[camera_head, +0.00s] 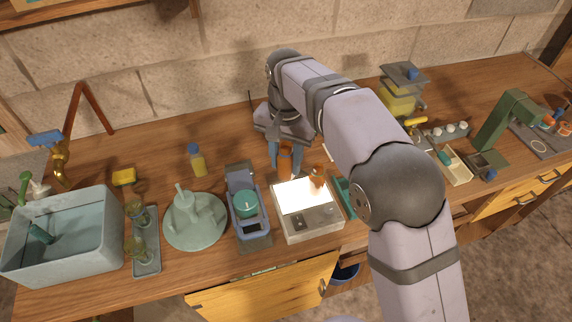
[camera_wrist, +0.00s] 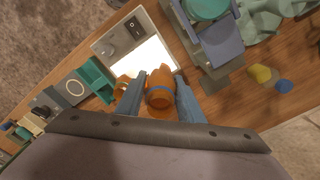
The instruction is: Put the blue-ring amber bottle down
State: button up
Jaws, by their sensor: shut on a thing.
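My gripper (camera_head: 284,150) is shut on the blue-ring amber bottle (camera_head: 286,164), at the back edge of the white light box (camera_head: 320,228). In the wrist view the bottle (camera_wrist: 160,97) sits between the two blue-grey fingers (camera_wrist: 157,95), and its blue ring shows. The light box (camera_wrist: 113,39) has a glowing top and lies just beyond the bottle there. I cannot tell whether the bottle's base touches anything. A second amber bottle (camera_head: 317,177) stands at the right back part of the light box; it also shows in the wrist view (camera_wrist: 121,84).
A blue-grey device with a green lid (camera_head: 246,205) stands close left of the light box. A teal tray (camera_head: 345,190) is close on the right. A yellow bottle (camera_head: 197,162), a pale green round stand (camera_head: 194,222) and a basin (camera_head: 62,240) are further left. Bare wood lies behind the device.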

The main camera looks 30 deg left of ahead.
jog(key=shift+r, duration=0.35)
jog(key=shift+w+d+r, duration=0.2)
jog(key=w+d+f, duration=0.1)
jog(key=w+d, duration=0.2)
jog(key=d, duration=0.4)
jog(key=w+d+f+p, duration=0.1)
jog(key=w+d, duration=0.2)
jog(key=d, duration=0.4)
jog(key=w+d+f, duration=0.1)
jog(key=w+d, duration=0.2)
jog(key=d, duration=0.4)
jog(key=s+d+f, duration=0.2)
jog(key=d+f, duration=0.1)
jog(key=d, duration=0.5)
jog(key=s+d+f, duration=0.2)
jog(key=d+f, duration=0.2)
jog(key=d, duration=0.4)
jog(key=s+d+f+b, duration=0.1)
jog(key=s+d+f, duration=0.1)
jog(key=d, duration=0.6)
jog(key=shift+s+d+f+m, duration=0.15)
jog(key=shift+s+f+m, duration=0.2)
jog(key=shift+f, duration=0.3)
